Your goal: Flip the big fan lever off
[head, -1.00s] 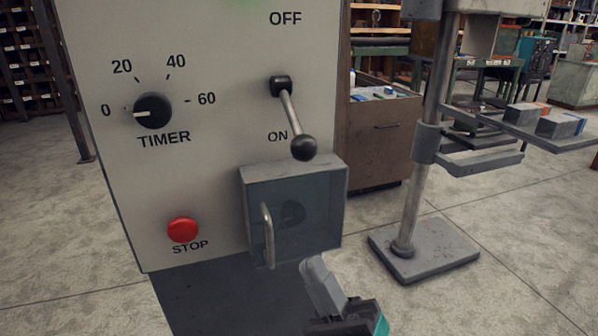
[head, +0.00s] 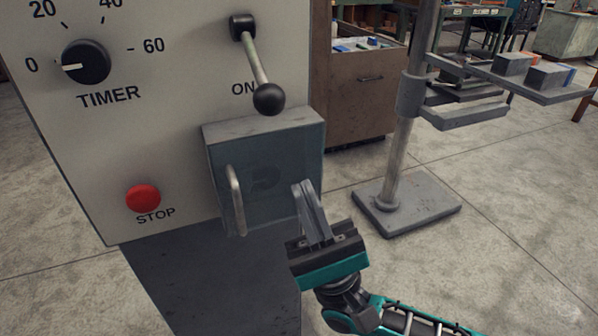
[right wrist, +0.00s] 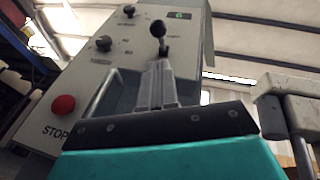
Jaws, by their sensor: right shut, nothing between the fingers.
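The big lever (head: 259,70) is on the panel's right side in the head view. Its dark ball knob (head: 269,99) hangs down beside the ON label. In the right wrist view the lever's knob (right wrist: 158,29) shows beyond the fingers. My right gripper (head: 302,187) is shut and empty, below the knob, with its fingertips pointing up in front of the clear box's right side. Its shut fingers also show in the right wrist view (right wrist: 159,68). My left gripper is not in view.
A clear-fronted box (head: 266,160) with a handle (head: 236,200) juts out below the lever. A red STOP button (head: 143,198) and a timer knob (head: 86,62) are on the panel (head: 165,130). A drill-press-like stand (head: 405,204) is at right, with open floor before it.

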